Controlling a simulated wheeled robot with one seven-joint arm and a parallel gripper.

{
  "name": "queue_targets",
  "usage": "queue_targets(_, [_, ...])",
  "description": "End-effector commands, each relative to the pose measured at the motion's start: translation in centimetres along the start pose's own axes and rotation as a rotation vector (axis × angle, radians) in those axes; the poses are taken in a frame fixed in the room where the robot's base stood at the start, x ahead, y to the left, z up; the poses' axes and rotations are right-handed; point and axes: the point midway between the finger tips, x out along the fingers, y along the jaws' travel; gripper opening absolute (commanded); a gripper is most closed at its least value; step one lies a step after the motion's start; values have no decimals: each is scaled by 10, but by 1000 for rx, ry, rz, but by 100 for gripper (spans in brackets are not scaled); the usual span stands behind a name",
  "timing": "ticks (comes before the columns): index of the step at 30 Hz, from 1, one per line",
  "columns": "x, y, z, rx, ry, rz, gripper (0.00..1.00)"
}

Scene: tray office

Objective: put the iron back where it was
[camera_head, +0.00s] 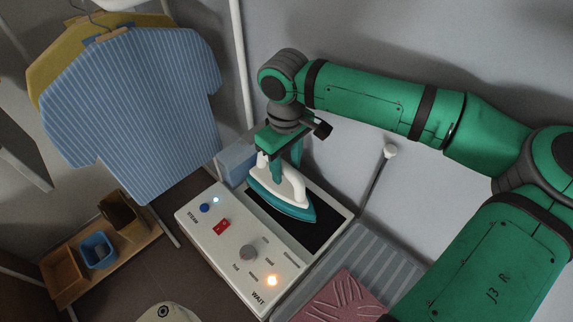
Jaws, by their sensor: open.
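The iron (291,206) has a teal body and a white handle. It rests on or just over the dark rest plate (322,232) of a white control station (213,257), with its tip pointing to the lower right. My gripper (287,172) points down at the iron's handle, with its green fingers around or beside it. The fingers are open; whether they touch the handle cannot be told. The gripper and handle partly hide the back of the iron.
A blue striped shirt (135,100) hangs at left. A pink folded cloth (340,300) lies at front right. A wooden shelf (125,250) holds small bins.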

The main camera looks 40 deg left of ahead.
Motion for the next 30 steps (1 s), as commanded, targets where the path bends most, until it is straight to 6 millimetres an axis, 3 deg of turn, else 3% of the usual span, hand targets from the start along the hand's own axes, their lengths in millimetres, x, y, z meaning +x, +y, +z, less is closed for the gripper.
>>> queue_targets(5, [-14,0,0,1,1,0,41])
queue_targets(19, [-100,-1,-2,-3,2,0,41])
queue_targets(24, [-116,-1,-2,-3,1,1,41])
queue_targets(30, [-121,0,0,0,0,0,41])
